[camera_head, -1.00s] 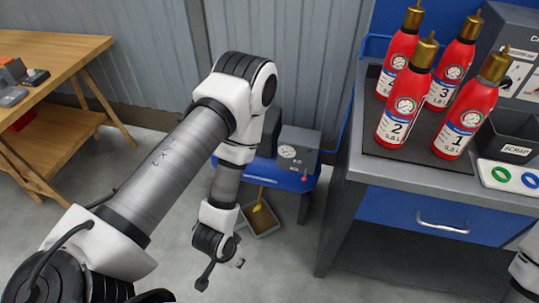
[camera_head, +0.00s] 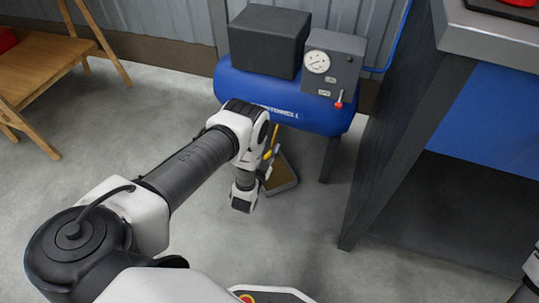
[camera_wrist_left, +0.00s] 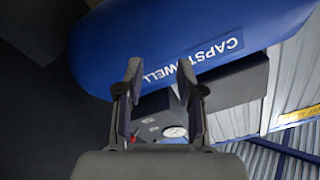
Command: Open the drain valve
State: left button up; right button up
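The blue compressor tank (camera_head: 225,83) stands on legs against the wall. A yellow part (camera_head: 275,131), which looks like the drain valve's lever, shows under the tank, partly hidden behind my left arm. My left gripper is low beside the tank's underside; its fingers are hard to make out in the head view. In the left wrist view my left gripper (camera_wrist_left: 158,68) is open and empty, fingers pointing toward the blue tank (camera_wrist_left: 150,30). The valve cannot be made out there. My right gripper is not in view.
A gauge box with a red-tipped lever (camera_head: 339,104) and a dark box (camera_head: 268,40) sit on the tank. A tray (camera_head: 285,178) lies on the floor beneath. The workbench (camera_head: 385,130) stands right; a wooden table (camera_head: 45,70) is left.

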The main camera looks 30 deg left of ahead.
pick_arm(q)
jog(key=g+b, duration=0.1)
jog(key=b, duration=0.3)
send_near(268, 156)
jog(key=d+x, duration=0.1)
jog(key=x, duration=0.2)
jog(key=b+x, duration=0.1)
jog(key=x, duration=0.1)
jog(key=b+x, duration=0.1)
jog(key=x, duration=0.2)
jog(key=a+b+x, duration=0.1)
jog(key=x, duration=0.2)
jog(key=shift+s, duration=0.1)
grip_shut()
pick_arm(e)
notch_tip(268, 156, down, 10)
